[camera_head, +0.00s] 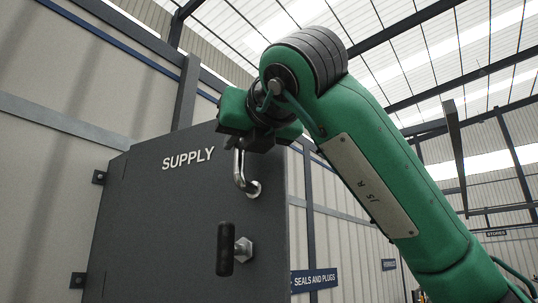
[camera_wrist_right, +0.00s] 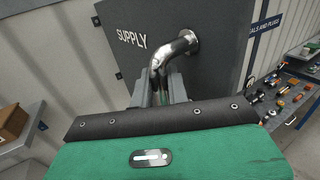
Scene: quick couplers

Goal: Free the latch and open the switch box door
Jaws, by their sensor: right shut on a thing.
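The dark grey switch box door (camera_head: 165,220), lettered SUPPLY, fills the lower left of the head view; its face also shows in the wrist view (camera_wrist_right: 210,20). A shiny bent metal handle (camera_head: 242,175) stands out from the door near its upper right edge. My right gripper (camera_head: 238,148) is shut on this handle from above; in the wrist view its grey jaws (camera_wrist_right: 160,90) close around the handle's bar (camera_wrist_right: 160,60). Below it, a latch with a black upright grip (camera_head: 225,249) and a metal hex hub (camera_head: 243,249) sits on the door. My left gripper is out of view.
Hinge brackets (camera_head: 99,177) show at the box's left edge. A pale panelled wall stands behind. A bench (camera_wrist_right: 290,90) with several small parts lies right in the wrist view, and a shelf with a brown box (camera_wrist_right: 13,123) lies left.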

